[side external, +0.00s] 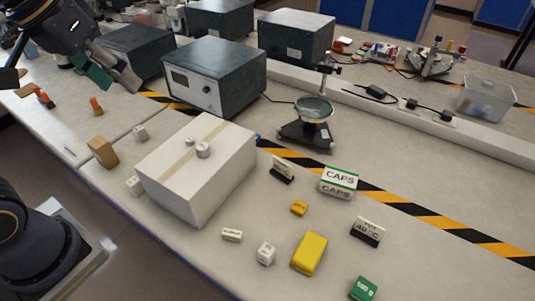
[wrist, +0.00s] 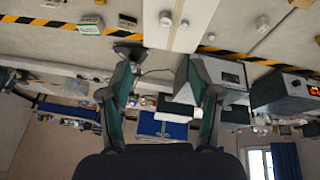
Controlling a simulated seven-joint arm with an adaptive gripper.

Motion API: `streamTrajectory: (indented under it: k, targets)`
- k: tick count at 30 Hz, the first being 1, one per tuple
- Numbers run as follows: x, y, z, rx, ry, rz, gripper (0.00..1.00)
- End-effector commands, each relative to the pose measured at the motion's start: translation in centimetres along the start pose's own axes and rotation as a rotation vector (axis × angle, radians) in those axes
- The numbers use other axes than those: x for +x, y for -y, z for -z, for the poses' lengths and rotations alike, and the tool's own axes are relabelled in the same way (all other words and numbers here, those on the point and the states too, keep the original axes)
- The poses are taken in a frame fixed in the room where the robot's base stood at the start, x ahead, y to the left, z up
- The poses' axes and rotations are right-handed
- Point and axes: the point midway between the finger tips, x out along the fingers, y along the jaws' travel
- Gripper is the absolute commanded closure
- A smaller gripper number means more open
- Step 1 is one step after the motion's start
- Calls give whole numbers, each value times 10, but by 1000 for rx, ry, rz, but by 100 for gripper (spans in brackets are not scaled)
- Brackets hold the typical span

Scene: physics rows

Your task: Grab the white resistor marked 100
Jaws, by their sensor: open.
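Two small white blocks with dark markings lie on the near table in the side external view: a flat oblong one (side external: 232,235) and a cube-like one (side external: 266,253). The print is too small to read, so I cannot tell which, if either, is marked 100. Other small white blocks lie left of the large white box, one behind (side external: 140,132) and one close to its left side (side external: 134,185). My gripper (side external: 112,82) is at the upper left, raised above the table, open and empty. In the wrist view its two fingers (wrist: 158,68) stand apart with nothing between them.
The large white box (side external: 190,175) has round knobs on top. Near it are a wooden block (side external: 103,152), a yellow block (side external: 309,253), a green block (side external: 363,289), a CAPS box (side external: 339,180) and a magnifier stand (side external: 306,133). Dark instruments (side external: 214,77) stand behind.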

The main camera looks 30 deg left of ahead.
Motion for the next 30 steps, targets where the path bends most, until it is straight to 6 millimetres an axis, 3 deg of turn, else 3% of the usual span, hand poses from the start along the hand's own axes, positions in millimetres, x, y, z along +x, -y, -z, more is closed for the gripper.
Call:
streamTrajectory:
  k: [5,11,15,21,24,30]
  targets:
    - [24,-54,44,-22,180,-25,38]
    - [92,-130,65,3,407,-7,38]
    - [156,-182,50,53,561,30,38]
    - [235,-224,1,148,717,93,38]
    - [257,-228,-23,179,768,126,38]
    - [276,-228,-51,206,795,144,38]
